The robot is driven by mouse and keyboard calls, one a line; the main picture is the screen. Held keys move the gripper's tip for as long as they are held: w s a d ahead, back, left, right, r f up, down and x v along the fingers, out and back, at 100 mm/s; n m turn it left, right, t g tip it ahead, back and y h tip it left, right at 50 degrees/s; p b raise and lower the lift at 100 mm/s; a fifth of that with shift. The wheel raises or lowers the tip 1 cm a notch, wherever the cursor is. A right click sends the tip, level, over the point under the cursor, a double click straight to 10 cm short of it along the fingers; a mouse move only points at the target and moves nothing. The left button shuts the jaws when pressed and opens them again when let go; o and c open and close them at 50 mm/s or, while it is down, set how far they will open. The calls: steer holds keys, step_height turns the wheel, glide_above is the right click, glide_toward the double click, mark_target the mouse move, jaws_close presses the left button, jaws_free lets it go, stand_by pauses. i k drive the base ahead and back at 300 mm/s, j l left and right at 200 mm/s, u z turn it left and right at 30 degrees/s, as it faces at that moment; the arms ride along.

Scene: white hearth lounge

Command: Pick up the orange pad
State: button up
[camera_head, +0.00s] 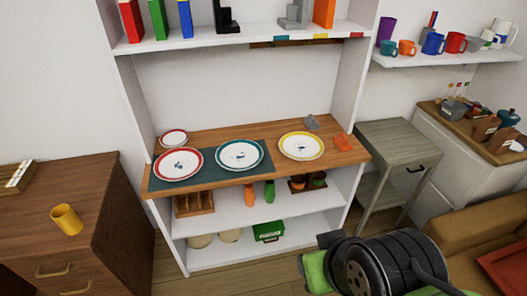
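The orange pad (343,142) lies at the right end of the wooden counter of the white shelf unit, near the front edge. It is small and looks flat, and nothing covers it. A dark, round part of my arm, with a green piece beside it, fills the lower right of the head view. It is in front of and below the pad in the picture, clearly apart from it. I cannot make out my gripper's fingers.
A yellow-rimmed plate (302,146) and a grey object (311,122) are near the pad. More plates stand on a dark green mat (258,171). A shelf (240,40) hangs above. A grey side table (398,141) stands right of the unit, a brown sofa (468,238) lower right.

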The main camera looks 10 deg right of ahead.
mark_target(341, 141)
steer(key=i+l+u, duration=0.1)
steer(key=i+l, duration=0.2)
steer(key=i+l+u, duration=0.1)
steer(key=i+l, duration=0.15)
steer(key=l, duration=0.15)
steer(key=i+l+u, duration=0.25)
steer(key=i+l, duration=0.25)
steer(key=l, duration=0.3)
steer(key=i+l+u, duration=0.1)
steer(key=l, duration=0.3)
steer(key=i, duration=0.1)
